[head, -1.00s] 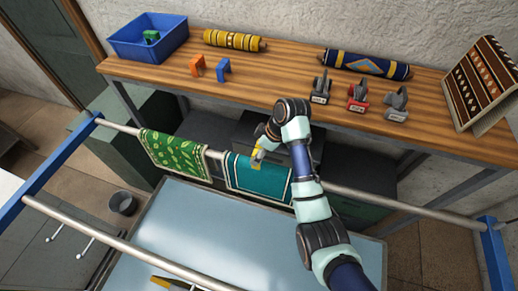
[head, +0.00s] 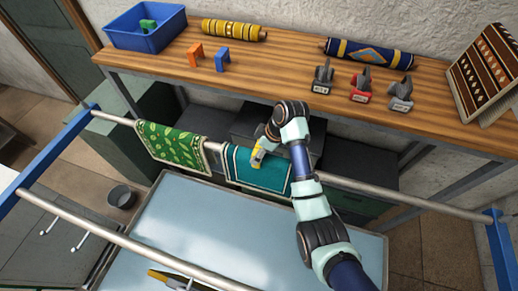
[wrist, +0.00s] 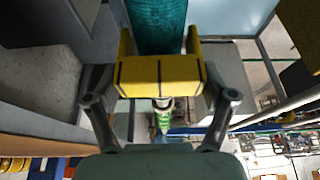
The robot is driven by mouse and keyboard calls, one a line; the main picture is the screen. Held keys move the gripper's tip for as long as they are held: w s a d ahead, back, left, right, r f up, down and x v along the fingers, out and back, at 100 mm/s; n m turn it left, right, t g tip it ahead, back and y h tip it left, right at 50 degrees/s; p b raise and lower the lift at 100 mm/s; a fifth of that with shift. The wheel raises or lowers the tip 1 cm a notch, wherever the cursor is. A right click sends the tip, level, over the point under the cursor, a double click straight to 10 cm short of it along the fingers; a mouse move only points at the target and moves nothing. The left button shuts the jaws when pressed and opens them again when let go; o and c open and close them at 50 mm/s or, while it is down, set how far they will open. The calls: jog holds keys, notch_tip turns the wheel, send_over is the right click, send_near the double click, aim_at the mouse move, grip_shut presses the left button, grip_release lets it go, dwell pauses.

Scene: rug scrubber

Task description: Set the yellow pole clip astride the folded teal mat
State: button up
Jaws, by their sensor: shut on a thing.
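The yellow pole clip (wrist: 160,75) is gripped by my gripper (wrist: 161,97), with one finger at each side of it. In the head view the clip (head: 257,158) is at the upper edge of the folded teal mat (head: 262,177), which hangs over the rear pole. In the wrist view the teal mat (wrist: 160,25) shows between the clip's two legs. I cannot tell whether the clip's bridge touches the mat. My wrist partly covers the view from above.
A green patterned mat (head: 170,148) hangs on the same rear pole (head: 400,194), to the left. An orange clip (head: 195,53) and a blue clip (head: 222,60) stand on the wooden shelf (head: 270,75), near a blue bin (head: 147,38). A front pole (head: 105,238) runs nearer.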

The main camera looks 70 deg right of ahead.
jog(key=shift+f, duration=0.15)
dwell(0.4)
jog(key=o, duration=0.7)
notch_tip(320, 180, up, 6)
jog(key=p, duration=0.5)
jog(key=shift+f, duration=0.25)
jog(key=shift+r+p, duration=0.85)
jog(key=shift+r, duration=0.45)
